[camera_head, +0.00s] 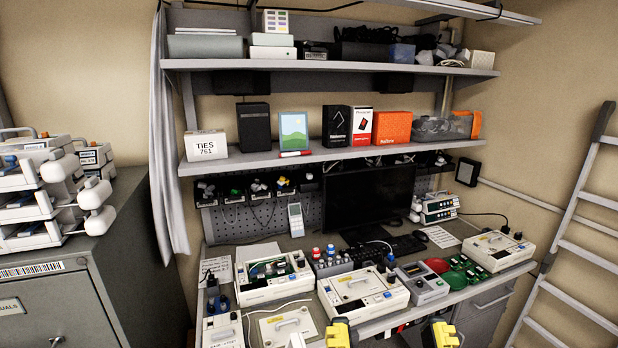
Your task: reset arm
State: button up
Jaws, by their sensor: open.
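My gripper (390,335) shows at the bottom edge of the head view, with its two yellow-tipped fingers wide apart. It is open, with nothing seen held between the fingers; the rest of my arm is out of frame. The fingers appear in front of the near edge of the workbench (385,322). A white infusion pump (362,292) lies on the bench just beyond them. Another pump with its inside exposed (272,278) lies to its left, and a third pump (497,250) lies at the right end of the bench.
Loaded shelves (270,158) hang above. A filing cabinet (120,260) with stacked pumps stands left; a ladder (575,215) leans at right.

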notch_tip(320, 180, up, 18)
jog(key=p, duration=1.6)
jog(key=shift+r, duration=0.1)
